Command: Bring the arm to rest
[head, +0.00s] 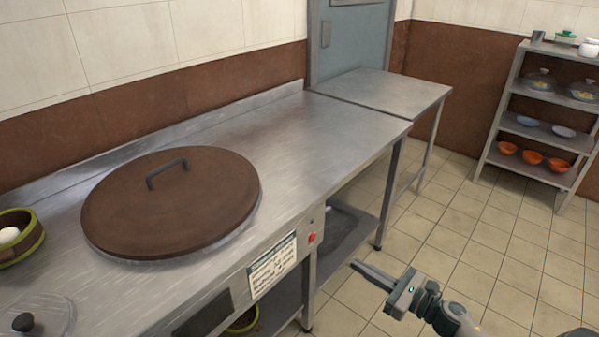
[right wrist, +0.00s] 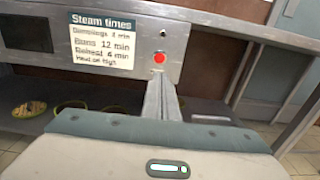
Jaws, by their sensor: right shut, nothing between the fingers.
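My right gripper (head: 372,275) is at the lower right of the head view, in front of the steel counter and over the tiled floor. Its fingers are together with nothing between them. In the right wrist view the closed fingers (right wrist: 162,98) point at the counter's front panel, just below a red button (right wrist: 159,58). I cannot tell whether they touch it. My left gripper is not in view.
The steel counter (head: 330,125) holds a large brown lid (head: 170,215) with a dark handle. A "Steam times" label (head: 272,267) is on its front. A side table (head: 385,88) adjoins it. A shelf (head: 545,135) with bowls stands far right. Open floor (head: 470,235) lies between.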

